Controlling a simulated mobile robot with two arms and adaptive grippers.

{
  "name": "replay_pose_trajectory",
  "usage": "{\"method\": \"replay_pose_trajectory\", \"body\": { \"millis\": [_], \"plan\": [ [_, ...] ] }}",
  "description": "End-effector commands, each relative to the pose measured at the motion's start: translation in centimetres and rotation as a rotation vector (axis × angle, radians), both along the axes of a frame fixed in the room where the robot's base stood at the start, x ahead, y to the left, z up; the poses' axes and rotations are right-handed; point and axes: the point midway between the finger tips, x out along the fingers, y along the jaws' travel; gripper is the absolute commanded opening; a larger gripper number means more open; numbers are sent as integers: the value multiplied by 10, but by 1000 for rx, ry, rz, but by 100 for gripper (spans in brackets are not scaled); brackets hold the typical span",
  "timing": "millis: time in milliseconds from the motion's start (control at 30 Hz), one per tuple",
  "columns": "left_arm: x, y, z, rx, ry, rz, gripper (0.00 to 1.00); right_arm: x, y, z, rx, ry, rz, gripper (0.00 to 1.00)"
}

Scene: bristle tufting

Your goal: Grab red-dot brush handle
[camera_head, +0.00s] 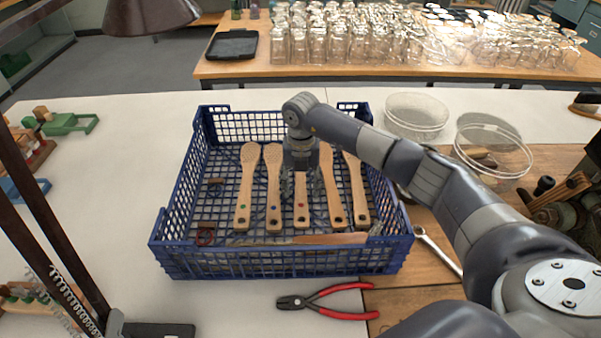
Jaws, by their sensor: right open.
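Several wooden brush handles lie side by side in a blue plastic crate (280,263). The red-dot brush handle (301,208) is the middle one, with its dot near the lower end. A green-dot handle (245,190) and a blue-dot handle (273,190) lie to its left; two more handles (333,200) (357,195) lie to its right. My right gripper (301,190) is open and points down over the red-dot handle, hiding its upper part. I cannot tell whether its fingers touch the handle. My left gripper is not in view.
Another wooden piece (320,239) lies across the crate's near end. Red-handled pliers (335,300) lie in front of the crate, and a wrench (437,250) lies to its right. A lamp (150,14) hangs at upper left.

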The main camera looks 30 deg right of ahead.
Motion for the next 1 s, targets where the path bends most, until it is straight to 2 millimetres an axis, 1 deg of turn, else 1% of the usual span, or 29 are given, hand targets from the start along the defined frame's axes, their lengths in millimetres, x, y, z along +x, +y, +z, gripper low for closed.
{"method": "replay_pose_trajectory", "body": {
  "millis": [100,267,367,400,500,833,1000],
  "plan": [
    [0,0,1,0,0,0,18,0,1,-4,1,0,1,54],
    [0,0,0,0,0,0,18,0,0,-4,0,-1,1,54],
    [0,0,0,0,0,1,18,0,0,-4,0,-1,1,34],
    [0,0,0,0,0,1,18,0,0,-4,0,-1,1,24],
    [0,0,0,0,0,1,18,0,0,-4,0,-1,0,5],
    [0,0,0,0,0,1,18,0,0,-3,0,-1,0,4],
    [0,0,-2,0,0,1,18,1,0,7,0,-4,-1,4]
  ]
}}
